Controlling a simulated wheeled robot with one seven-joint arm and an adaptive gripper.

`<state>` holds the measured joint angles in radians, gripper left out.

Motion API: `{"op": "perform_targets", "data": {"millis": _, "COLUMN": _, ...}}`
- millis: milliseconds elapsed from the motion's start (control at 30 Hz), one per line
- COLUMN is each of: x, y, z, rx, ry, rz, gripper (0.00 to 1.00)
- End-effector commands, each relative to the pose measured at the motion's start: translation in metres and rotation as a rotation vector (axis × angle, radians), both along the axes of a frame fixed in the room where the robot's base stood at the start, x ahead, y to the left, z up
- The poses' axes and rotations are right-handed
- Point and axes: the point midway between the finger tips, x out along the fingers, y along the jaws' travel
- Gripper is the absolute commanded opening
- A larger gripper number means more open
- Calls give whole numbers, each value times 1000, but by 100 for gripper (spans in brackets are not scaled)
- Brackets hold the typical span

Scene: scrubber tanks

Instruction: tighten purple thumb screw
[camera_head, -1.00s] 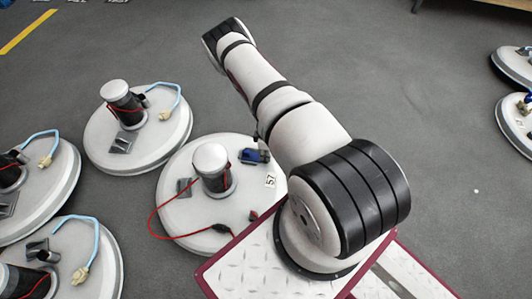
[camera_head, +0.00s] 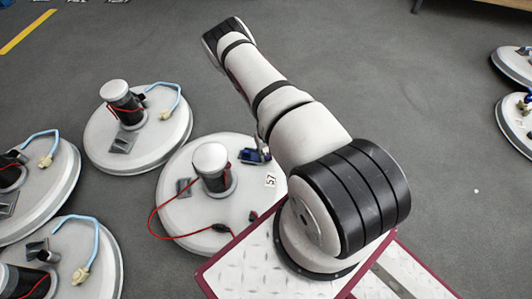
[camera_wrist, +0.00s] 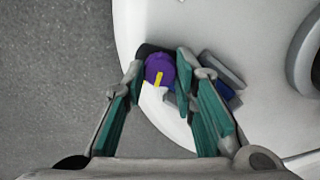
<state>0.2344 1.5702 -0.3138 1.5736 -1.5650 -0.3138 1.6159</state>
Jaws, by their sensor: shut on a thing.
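The purple thumb screw (camera_wrist: 160,69) with a yellow mark on its face shows in the wrist view near the edge of a white round tank lid (camera_wrist: 182,22). My gripper (camera_wrist: 159,66) has one teal-padded finger on each side of the screw and is shut on it. A dark part shows just behind the screw. A blue and grey fitting (camera_wrist: 222,80) is right of the right finger and partly covered by it. In the head view, the white lid labelled 57 (camera_head: 178,212) carries a blue fitting (camera_head: 254,156) beside my arm. The purple screw cannot be made out there.
A white-capped post (camera_head: 210,158) and a red cable (camera_head: 152,215) are on the same lid. Other round lids with light blue hoses, such as one behind (camera_head: 165,130), stand at left. More lids (camera_head: 516,125) are at far right. Grey floor (camera_head: 420,100) is open beyond my arm.

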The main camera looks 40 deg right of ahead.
Motion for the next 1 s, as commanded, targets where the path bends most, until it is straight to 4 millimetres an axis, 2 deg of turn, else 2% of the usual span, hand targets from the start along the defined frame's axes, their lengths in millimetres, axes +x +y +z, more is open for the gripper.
{"op": "perform_targets", "data": {"millis": 200, "x": 0, "y": 0, "z": 1, "rx": 0, "ry": -1, "rz": -171, "gripper": 0}}
{"op": "perform_targets", "data": {"millis": 500, "x": 1, "y": -1, "z": 1, "rx": -1, "ry": -1, "rz": -323, "gripper": 0}}
{"op": "perform_targets", "data": {"millis": 1000, "x": 1, "y": -1, "z": 1, "rx": -1, "ry": -2, "rz": -378, "gripper": 0}}
